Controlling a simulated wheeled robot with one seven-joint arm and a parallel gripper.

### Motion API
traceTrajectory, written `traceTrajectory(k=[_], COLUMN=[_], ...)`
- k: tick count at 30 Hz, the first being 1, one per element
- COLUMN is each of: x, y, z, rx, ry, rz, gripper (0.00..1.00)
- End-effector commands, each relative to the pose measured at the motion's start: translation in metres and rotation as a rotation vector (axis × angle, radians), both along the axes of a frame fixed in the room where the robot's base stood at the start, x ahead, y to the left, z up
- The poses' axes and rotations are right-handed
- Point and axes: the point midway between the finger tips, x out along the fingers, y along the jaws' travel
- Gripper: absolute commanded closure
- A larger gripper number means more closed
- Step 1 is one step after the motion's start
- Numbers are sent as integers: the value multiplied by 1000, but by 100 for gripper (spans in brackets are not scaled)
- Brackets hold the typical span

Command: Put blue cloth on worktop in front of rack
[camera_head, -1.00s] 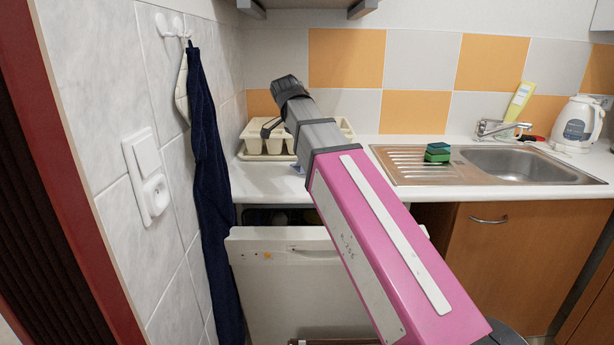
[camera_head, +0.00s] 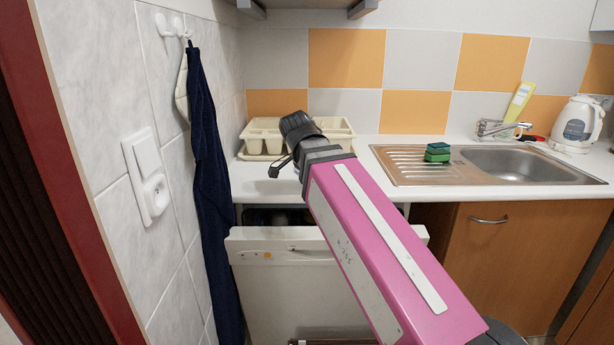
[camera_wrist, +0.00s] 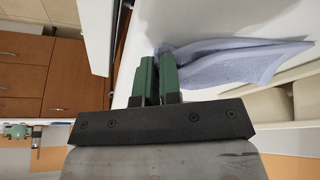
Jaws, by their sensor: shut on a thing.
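The blue cloth (camera_wrist: 235,62) is a pale blue, folded piece of fabric in the wrist view. My gripper (camera_wrist: 157,68) has its green fingers close together, shut on one end of it. The cloth spreads away to the right over the white worktop (camera_head: 256,184). How much of it rests on the surface I cannot tell. The cream rack (camera_head: 262,146) stands at the back left of the worktop; its edge also shows in the wrist view (camera_wrist: 285,105), close beside the cloth. In the head view my arm hides the fingers and most or all of the cloth.
A dark blue towel (camera_head: 205,150) hangs on the left wall. A steel sink (camera_head: 515,164) with green sponges (camera_head: 437,152) on its drainer lies to the right. A dishwasher door (camera_head: 290,275) stands tilted open below the worktop. A shelf overhangs above.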

Motion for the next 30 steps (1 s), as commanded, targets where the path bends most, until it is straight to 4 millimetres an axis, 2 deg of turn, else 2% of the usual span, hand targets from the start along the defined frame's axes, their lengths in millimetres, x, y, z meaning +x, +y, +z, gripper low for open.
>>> traceTrajectory(k=[5, 8, 10, 11, 21, 30], x=[0, 0, 0, 0, -1, -10], y=[0, 0, 0, 0, 0, -3], z=[0, 0, 0, 0, 2, 26], rx=[0, 0, 0, 0, 0, 1], ry=[0, 0, 0, 0, -1, -2], rz=[0, 0, 0, 0, 0, 0], gripper=[100, 72, 49, 47, 47, 47])
